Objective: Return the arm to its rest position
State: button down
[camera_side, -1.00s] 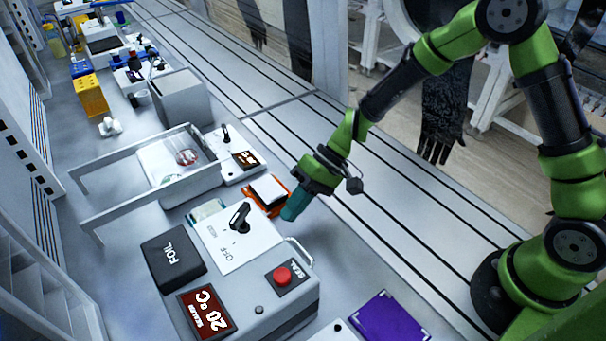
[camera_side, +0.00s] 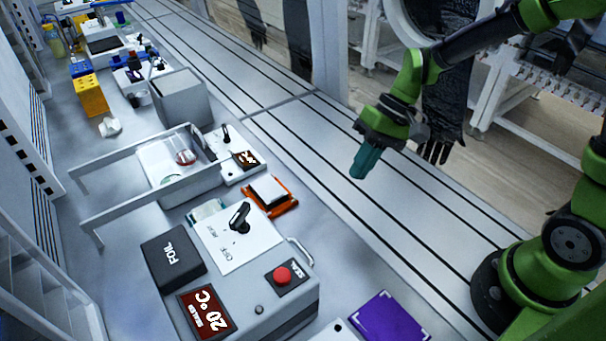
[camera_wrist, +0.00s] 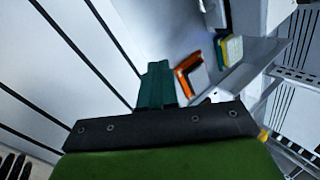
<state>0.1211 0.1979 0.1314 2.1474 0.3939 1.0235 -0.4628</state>
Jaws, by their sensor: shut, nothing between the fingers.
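My green arm reaches in from the right in the side view. My gripper (camera_side: 364,162), with teal fingers, is shut and empty. It hangs in the air above the slotted metal floor plates, right of the orange tray (camera_side: 290,204) and apart from everything. In the wrist view my closed gripper (camera_wrist: 157,84) points away from the camera, with the orange tray (camera_wrist: 183,78) ahead and to the right of the fingertips.
A sealer box with a red button (camera_side: 283,275), a black lever (camera_side: 239,217) and a black FOIL block (camera_side: 173,258) stands at lower centre. A purple pad (camera_side: 390,319) lies near my base. A grey rail frame (camera_side: 120,213) stands left. Black gloves (camera_side: 443,110) hang behind my gripper.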

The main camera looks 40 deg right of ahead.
jog(key=s+d+r+t+h, duration=0.2)
jog(key=s+d+r+t, duration=0.1)
jog(key=s+r, duration=0.2)
jog(key=s+d+r+m+t+h, duration=0.1)
jog(key=s+d+r+t+h, duration=0.1)
jog(key=s+r, duration=0.3)
notch_tip(320, 180, up, 3)
jog(key=shift+d+f+t, duration=0.1)
jog(key=shift+d+t, duration=0.8)
